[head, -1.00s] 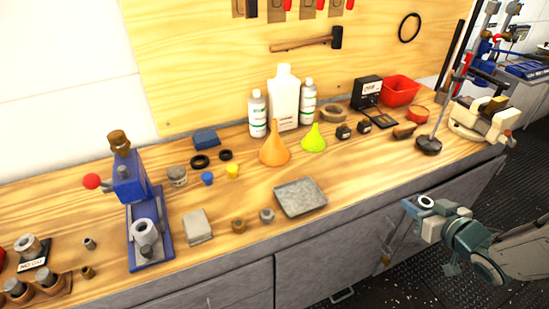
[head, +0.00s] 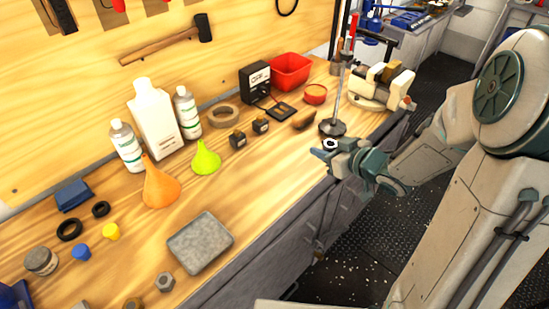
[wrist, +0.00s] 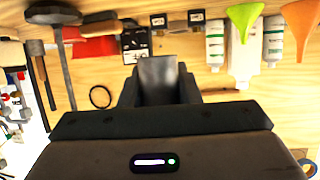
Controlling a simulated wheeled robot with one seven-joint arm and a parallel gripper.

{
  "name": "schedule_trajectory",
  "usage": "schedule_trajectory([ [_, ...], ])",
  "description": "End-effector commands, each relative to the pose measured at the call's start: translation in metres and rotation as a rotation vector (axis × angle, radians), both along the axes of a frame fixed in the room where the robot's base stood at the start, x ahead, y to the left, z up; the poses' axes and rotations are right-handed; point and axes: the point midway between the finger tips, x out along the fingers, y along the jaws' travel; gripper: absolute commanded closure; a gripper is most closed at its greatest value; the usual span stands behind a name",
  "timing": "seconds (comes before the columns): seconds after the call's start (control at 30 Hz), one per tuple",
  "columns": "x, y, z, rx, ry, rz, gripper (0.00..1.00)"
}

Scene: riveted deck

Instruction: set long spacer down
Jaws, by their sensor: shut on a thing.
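The long spacer (head: 330,143) shows in the head view as a small pale ring with a dark hole, seen from above. In the wrist view it is a grey cylinder (wrist: 158,78) between the two dark fingers. My gripper (head: 333,149) is shut on it, near the front edge of the wooden bench top (head: 270,205), just in front of the dark round-based stand. The gripper body hides the spacer's lower part in the head view, and I cannot tell its height above the bench.
The stand with its rod (head: 332,127) is close behind my gripper, with a vise (head: 382,86) to its right. A red bin (head: 291,71), black meter (head: 256,82) and grey tray (head: 200,241) are on the bench. Bare wood lies between tray and stand.

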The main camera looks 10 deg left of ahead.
Motion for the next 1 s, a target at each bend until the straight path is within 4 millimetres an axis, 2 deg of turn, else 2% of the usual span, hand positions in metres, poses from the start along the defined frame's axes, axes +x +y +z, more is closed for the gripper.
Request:
schedule_trajectory([
  [0.03,0.006,0.009,-0.01,0.002,0.005,0.004,0.99],
  [0.2,0.032,0.04,-0.033,0.003,0.004,0.007,0.99],
  [0.43,0.06,0.071,-0.056,0.001,0.001,0.005,0.99],
  [0.63,0.068,0.079,-0.064,0.0,0.002,0.003,0.99],
  [0.83,0.068,0.078,-0.09,0.0,0.005,0.003,0.99],
  [1.0,0.068,0.078,-0.102,0.0,0.001,0.002,0.99],
])
